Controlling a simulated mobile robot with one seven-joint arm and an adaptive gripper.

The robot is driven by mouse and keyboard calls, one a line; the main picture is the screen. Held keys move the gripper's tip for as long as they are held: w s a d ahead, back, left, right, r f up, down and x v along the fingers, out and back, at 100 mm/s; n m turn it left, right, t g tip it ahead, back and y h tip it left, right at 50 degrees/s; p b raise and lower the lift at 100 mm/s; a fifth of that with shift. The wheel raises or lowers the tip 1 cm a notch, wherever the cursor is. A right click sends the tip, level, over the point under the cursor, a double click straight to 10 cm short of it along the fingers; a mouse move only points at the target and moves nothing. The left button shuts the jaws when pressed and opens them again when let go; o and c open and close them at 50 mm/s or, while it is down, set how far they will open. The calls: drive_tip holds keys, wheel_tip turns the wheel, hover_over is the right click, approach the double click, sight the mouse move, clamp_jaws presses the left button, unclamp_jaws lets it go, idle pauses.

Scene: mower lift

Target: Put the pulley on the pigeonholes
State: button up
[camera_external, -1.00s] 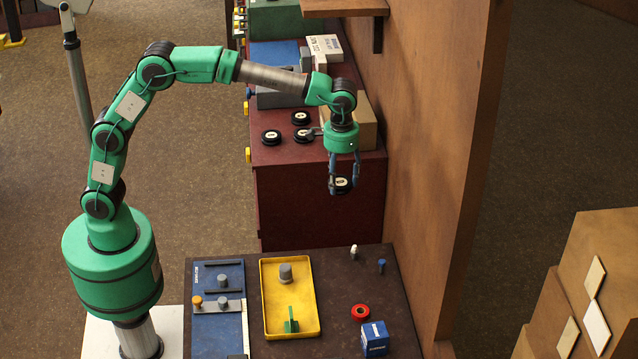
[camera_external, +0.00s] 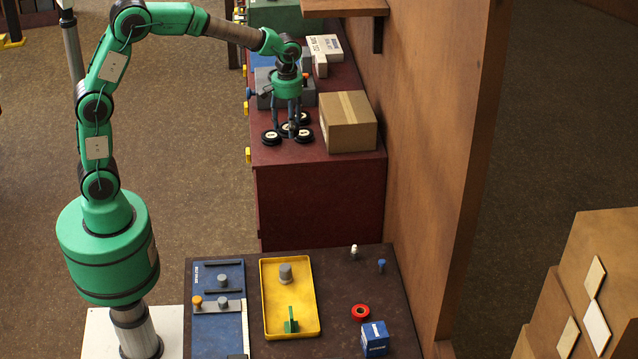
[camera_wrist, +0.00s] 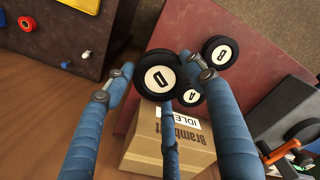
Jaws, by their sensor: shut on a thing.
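My gripper (camera_external: 288,132) has blue fingers and is shut on a black round pulley (camera_wrist: 160,78) with a white label reading D. In the outside view it is over the dark red cabinet top (camera_external: 318,82), among other black pulleys (camera_external: 270,137), and partly covered by the fingers. In the wrist view two pulleys marked B (camera_wrist: 221,52) and A (camera_wrist: 191,97) show beside the held one. I cannot tell whether the held pulley touches the top. No unit with visible open compartments shows, so I cannot tell for certain which piece is the pigeonholes.
A grey case (camera_external: 262,90) and white box (camera_external: 325,45) stand behind. The near bench (camera_external: 345,275) holds a yellow tray (camera_external: 312,335), red ring (camera_external: 360,312) and blue box (camera_external: 375,338).

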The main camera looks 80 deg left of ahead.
drive_tip(key=s+a+n+p, duration=0.65)
drive_tip(key=s+a, duration=0.75)
drive_tip(key=s, duration=0.5)
drive_tip(key=shift+n, duration=0.25)
drive_tip(key=f+b, duration=0.1)
drive_tip(key=f, duration=0.4)
drive_tip(key=shift+w+f, duration=0.15)
drive_tip(key=shift+w, duration=0.05)
drive_tip(key=p, duration=0.1)
hover_over(270, 123)
drive_tip(key=shift+f, duration=0.7)
drive_tip(key=shift+f, duration=1.75)
